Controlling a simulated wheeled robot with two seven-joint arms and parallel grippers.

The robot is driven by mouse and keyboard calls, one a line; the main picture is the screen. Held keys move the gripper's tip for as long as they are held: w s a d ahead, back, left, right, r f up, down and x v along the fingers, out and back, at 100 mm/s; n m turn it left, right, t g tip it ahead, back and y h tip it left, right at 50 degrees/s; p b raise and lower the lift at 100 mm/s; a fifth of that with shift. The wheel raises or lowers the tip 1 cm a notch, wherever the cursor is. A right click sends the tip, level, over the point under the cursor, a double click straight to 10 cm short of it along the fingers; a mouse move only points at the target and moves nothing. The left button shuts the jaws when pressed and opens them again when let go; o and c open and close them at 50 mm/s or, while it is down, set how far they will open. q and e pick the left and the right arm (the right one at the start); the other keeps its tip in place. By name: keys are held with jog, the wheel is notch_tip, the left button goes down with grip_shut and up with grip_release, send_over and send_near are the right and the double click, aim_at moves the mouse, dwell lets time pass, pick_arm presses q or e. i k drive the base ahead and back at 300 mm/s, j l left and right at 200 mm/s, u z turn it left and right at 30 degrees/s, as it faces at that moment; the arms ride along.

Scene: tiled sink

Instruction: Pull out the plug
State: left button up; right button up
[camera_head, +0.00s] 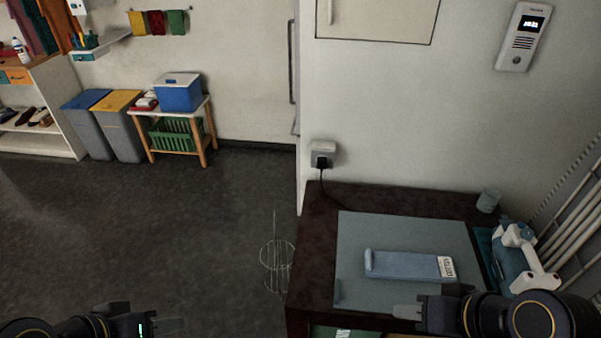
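A black plug (321,162) sits in a light grey wall socket (329,148) just above the back left corner of a dark table. Its black cord hangs down to the table's back edge. My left gripper (178,326) is low in the picture, over the floor to the left of the table and far from the plug. My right gripper (400,311) is over the table's front edge, well below and to the right of the plug. Neither gripper touches the plug. The finger gaps are too unclear to tell open from shut.
The dark table (318,225) bears a grey mat (400,230) with a blue-grey device (405,265). A cup (488,200) and a white-and-blue appliance (522,255) are at right. A wire stand (277,265) is left of the table. The floor farther left is clear.

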aim_at(322, 162)
jog(key=j+z, duration=0.2)
jog(key=j, duration=0.4)
jog(key=j+z, duration=0.2)
jog(key=j, duration=0.45)
jog(key=k+j+z, duration=0.2)
jog(key=j, duration=0.35)
jog(key=i+j+z, duration=0.2)
jog(key=j, duration=0.15)
jog(key=i+j+z, duration=0.15)
jog(key=j, duration=0.2)
jog(key=i+j+z, duration=0.2)
jog(key=j, duration=0.2)
jog(key=j+z, duration=0.15)
jog(key=j, duration=0.25)
jog(key=i+j+z, duration=0.45)
jog(key=i+j, duration=0.7)
jog(key=i, duration=0.1)
